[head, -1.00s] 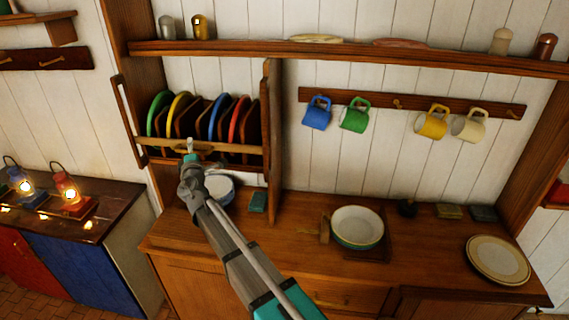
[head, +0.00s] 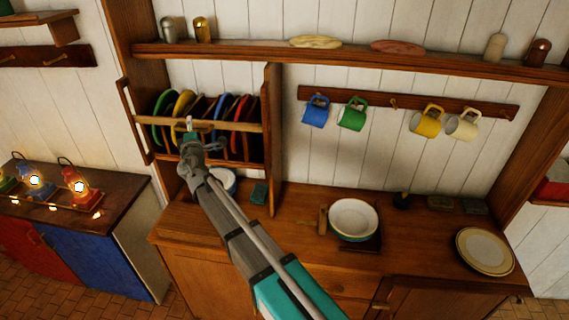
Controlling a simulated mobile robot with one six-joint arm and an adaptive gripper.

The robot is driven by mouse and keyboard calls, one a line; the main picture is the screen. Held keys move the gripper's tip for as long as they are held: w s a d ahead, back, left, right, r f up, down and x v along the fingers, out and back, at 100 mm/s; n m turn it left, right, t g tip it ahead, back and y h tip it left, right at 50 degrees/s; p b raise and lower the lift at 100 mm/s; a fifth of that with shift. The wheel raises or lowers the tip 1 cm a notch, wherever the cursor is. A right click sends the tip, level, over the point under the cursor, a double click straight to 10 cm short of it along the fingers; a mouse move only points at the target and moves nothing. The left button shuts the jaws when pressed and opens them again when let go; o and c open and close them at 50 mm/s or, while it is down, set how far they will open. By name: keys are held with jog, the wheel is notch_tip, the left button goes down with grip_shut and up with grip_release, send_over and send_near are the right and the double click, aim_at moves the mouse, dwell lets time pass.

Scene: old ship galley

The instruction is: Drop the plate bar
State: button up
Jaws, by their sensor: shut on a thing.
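The plate rack (head: 272,150) hangs on the wall at the upper left of the head view. Several coloured plates stand on edge in it, among them a green plate (head: 160,108), a yellow plate (head: 181,102), a blue plate (head: 219,107) and a red plate (head: 240,104). The wooden plate bar (head: 232,126) runs across the front of the plates at about mid height, above the rack's lower rail. My gripper (head: 189,127) is shut on the bar left of its middle. The arm hides part of the rack's lower front.
Below the rack, the wooden counter (head: 300,215) holds a white bowl (head: 354,219) and stacked plates (head: 485,251). Several mugs, such as the blue mug (head: 315,114), hang at right. A shelf (head: 350,60) runs above. Lit lamps (head: 78,185) stand at left.

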jog(key=shift+r+p, duration=2.3)
jog(key=shift+r, duration=0.35)
jog(key=shift+s+d+r, duration=0.1)
jog(key=shift+s+r, duration=0.05)
jog(key=f+b+v, duration=0.1)
jog(key=b+v, duration=0.2)
jog(key=v, duration=1.1)
jog(key=w+d+f+m+g+h+b, duration=0.1)
jog(key=w+d+f+m, duration=0.1)
jog(key=d, duration=0.6)
jog(key=w+d+f+m+g+h+b, duration=0.1)
jog(key=w+d+f+m+g, duration=0.1)
jog(key=d+f, duration=0.5)
jog(key=w+d+f+m+g+h+b, duration=0.2)
jog(key=w+d+f+m, duration=0.1)
jog(key=d, duration=0.7)
jog(key=shift+w+d+f+m, duration=0.25)
jog(key=shift+w+f+m, duration=0.15)
jog(key=shift+w+f, duration=0.55)
jog(key=shift+g, duration=0.3)
